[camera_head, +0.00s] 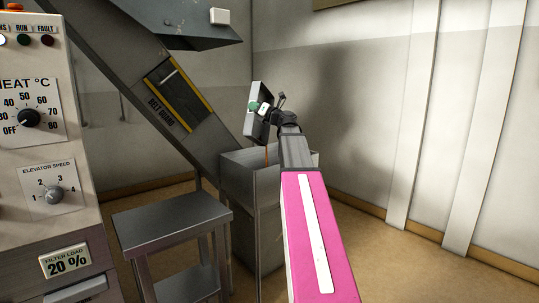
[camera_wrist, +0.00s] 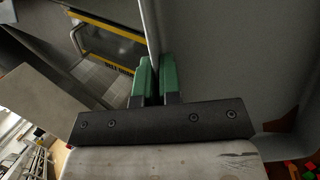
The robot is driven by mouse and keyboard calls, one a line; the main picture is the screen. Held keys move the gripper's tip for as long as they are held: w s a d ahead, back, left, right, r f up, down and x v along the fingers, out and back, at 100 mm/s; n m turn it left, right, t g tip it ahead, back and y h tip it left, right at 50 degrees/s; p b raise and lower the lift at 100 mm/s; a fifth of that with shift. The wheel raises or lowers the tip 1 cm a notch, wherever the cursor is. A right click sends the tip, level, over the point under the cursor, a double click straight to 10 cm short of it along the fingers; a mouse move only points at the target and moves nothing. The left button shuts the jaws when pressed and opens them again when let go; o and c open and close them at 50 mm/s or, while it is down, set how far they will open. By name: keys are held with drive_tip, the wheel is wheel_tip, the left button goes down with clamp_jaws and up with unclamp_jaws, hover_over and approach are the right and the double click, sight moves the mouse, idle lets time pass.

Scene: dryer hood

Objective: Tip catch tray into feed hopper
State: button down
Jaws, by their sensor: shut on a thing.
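The catch tray (camera_head: 257,101) is a grey shallow tray, held steeply tilted, nearly on edge, above the feed hopper. My gripper (camera_head: 257,107) is shut on its edge; the green fingertips (camera_wrist: 153,82) pinch a thin grey wall of the tray (camera_wrist: 215,55) in the wrist view. The feed hopper (camera_head: 248,193) is an open-topped grey metal box at the foot of the sloping elevator. A thin orange-brown streak hangs between the tray and the hopper's opening. The hopper's inside is mostly hidden by its front wall and my arm.
A grey metal stand (camera_head: 170,222) with a bare top is left of the hopper. The elevator with its yellow-edged belt guard (camera_head: 178,92) slopes up behind. A control cabinet (camera_head: 45,130) stands at far left. Small red and green pieces (camera_wrist: 302,168) show at the wrist view's lower right.

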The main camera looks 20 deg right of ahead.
drive_tip(key=shift+s+d, duration=0.25)
drive_tip(key=shift+d, duration=0.05)
drive_tip(key=shift+w+a+g, duration=0.3)
drive_tip(key=shift+w+a, duration=0.55)
drive_tip(key=shift+a, duration=0.05)
drive_tip(key=shift+w+a+f+n+g+h, duration=0.7)
drive_tip(key=shift+w+a+f+g+h, duration=2)
drive_tip(key=shift+w+a, duration=1.7)
drive_tip(key=w+a+r+g+h, duration=0.1)
drive_tip(key=a+r, duration=0.1)
drive_tip(key=r, duration=0.2)
drive_tip(key=w+a+r+g+h, duration=0.1)
drive_tip(key=w+a+r, duration=0.1)
drive_tip(key=r, duration=0.2)
drive_tip(key=w+a+r+g+h, duration=0.1)
drive_tip(key=w+a+r+g, duration=0.1)
drive_tip(key=r, duration=0.2)
drive_tip(key=shift+r+n, duration=0.3)
drive_tip(key=shift+w+a+r+g+h, duration=0.3)
drive_tip(key=shift+w+a+g, duration=0.1)
drive_tip(key=shift+w+a, duration=0.05)
drive_tip(key=shift+w+a+r+g+h, duration=0.25)
drive_tip(key=shift+w+a+g+h, duration=0.05)
drive_tip(key=shift+w+a+g, duration=0.15)
drive_tip(key=shift+w+a+r+g+h, duration=0.3)
drive_tip(key=shift+w+a+g+h, duration=0.1)
drive_tip(key=shift+a+g+h, duration=0.25)
